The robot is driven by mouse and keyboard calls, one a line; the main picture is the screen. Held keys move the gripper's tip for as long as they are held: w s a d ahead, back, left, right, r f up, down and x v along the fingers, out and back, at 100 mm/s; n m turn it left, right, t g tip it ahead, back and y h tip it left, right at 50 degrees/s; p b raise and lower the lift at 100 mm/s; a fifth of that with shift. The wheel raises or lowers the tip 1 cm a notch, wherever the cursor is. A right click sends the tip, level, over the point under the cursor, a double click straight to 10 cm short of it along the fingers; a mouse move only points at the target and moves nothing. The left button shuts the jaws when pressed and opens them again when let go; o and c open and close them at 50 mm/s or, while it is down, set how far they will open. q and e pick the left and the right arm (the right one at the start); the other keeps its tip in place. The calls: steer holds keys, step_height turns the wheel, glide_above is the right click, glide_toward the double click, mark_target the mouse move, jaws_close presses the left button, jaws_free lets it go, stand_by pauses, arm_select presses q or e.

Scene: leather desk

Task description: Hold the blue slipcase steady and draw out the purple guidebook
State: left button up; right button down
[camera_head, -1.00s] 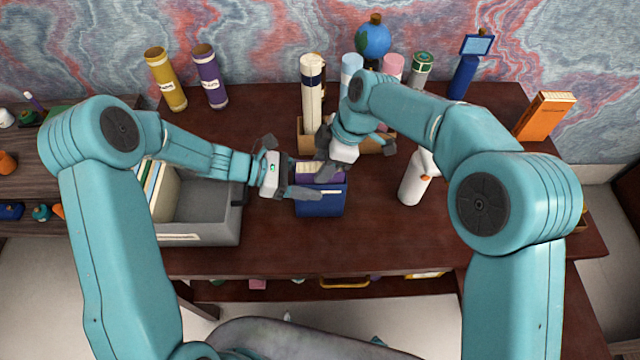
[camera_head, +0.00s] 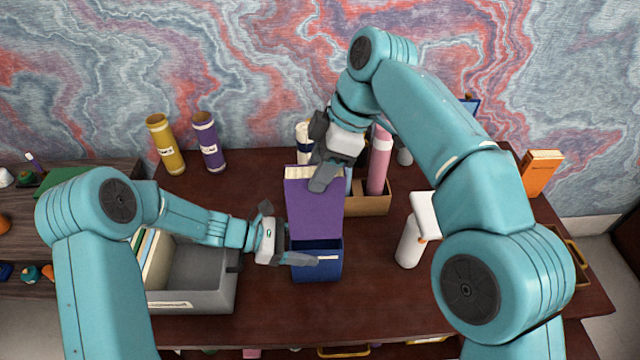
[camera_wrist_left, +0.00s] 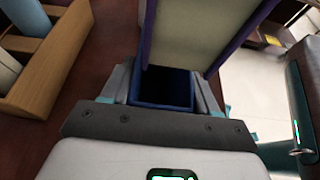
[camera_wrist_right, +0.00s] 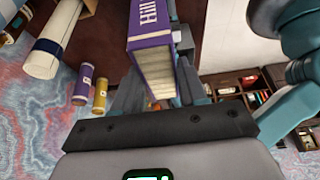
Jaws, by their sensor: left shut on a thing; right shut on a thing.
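The purple guidebook (camera_head: 314,208) stands upright above the blue slipcase (camera_head: 317,270), mostly drawn out, its lower end at the slipcase mouth. My right gripper (camera_head: 322,172) is shut on the guidebook's upper end. In the right wrist view the guidebook (camera_wrist_right: 150,25) shows its lettered spine and pale page edges between the fingers. My left gripper (camera_head: 290,252) is shut on the slipcase, which stands on the desk. In the left wrist view the slipcase (camera_wrist_left: 163,88) looks hollow inside, with the guidebook (camera_wrist_left: 240,38) over its mouth. Whether the guidebook's end is fully clear is hard to tell.
A grey bin (camera_head: 205,290) with books stands left of the slipcase. A wooden box (camera_head: 372,203) holding rolled tubes is behind it to the right. A white spray bottle (camera_head: 409,245) stands at right. The desk between the bottle and slipcase is clear.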

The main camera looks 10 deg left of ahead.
steer(key=shift+r, duration=0.35)
arm_select(q)
steer(key=o, duration=1.2)
steer(key=v, duration=1.2)
steer(key=shift+s, duration=0.15)
arm_select(e)
steer(key=shift+s+f, duration=0.1)
steer(key=shift+s, duration=0.05)
